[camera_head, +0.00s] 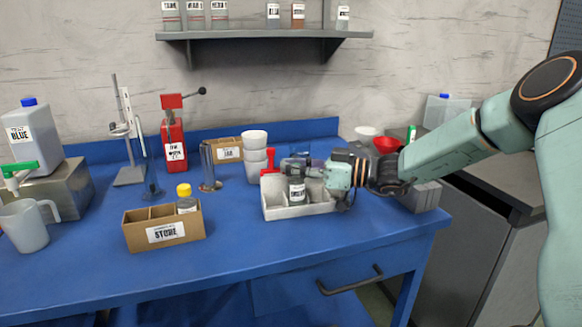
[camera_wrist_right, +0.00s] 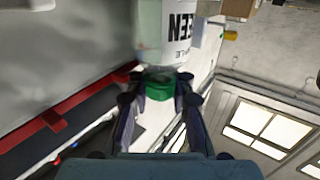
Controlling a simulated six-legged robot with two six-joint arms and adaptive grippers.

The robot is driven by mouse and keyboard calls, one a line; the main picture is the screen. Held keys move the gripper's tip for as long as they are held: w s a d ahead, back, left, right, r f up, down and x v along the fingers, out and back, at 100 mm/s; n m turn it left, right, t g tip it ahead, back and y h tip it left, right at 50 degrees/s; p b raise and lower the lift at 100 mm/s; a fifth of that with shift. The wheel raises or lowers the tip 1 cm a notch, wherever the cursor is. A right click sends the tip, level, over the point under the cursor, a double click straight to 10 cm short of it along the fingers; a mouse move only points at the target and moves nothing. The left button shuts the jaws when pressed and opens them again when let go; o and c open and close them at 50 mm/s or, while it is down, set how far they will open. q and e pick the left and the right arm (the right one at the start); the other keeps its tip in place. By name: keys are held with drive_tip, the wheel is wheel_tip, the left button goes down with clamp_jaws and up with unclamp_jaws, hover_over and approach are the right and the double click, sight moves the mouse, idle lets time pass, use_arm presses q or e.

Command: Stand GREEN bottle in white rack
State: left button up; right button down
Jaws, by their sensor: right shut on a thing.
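The GREEN bottle (camera_wrist_right: 163,35) is grey-white with a green cap (camera_wrist_right: 160,86) and a label showing "EEN" in the right wrist view. My right gripper (camera_wrist_right: 160,92) is shut on it at the cap. In the head view a grey labelled bottle (camera_head: 297,191), seemingly the same one, stands upright at the white rack (camera_head: 312,211), in or just over a middle compartment. I cannot tell if its base touches the rack floor. My right gripper (camera_head: 318,172) reaches in from the right; its fingertips are hard to make out there. My left gripper is out of view.
Stacked white cups (camera_head: 255,152) and a red item stand behind the rack. A grey block (camera_head: 422,197) is right of the rack. Blue table (camera_head: 235,240) is clear in front.

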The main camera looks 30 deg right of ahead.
drive_tip(key=shift+d, duration=0.1)
drive_tip(key=c, duration=1.7)
unclamp_jaws()
drive_tip(key=shift+c, duration=0.2)
drive_tip(key=o, duration=0.4)
drive_tip(key=shift+o, duration=1.3)
wheel_tip(320, 180, up, 10)
drive_tip(key=shift+r, duration=0.1)
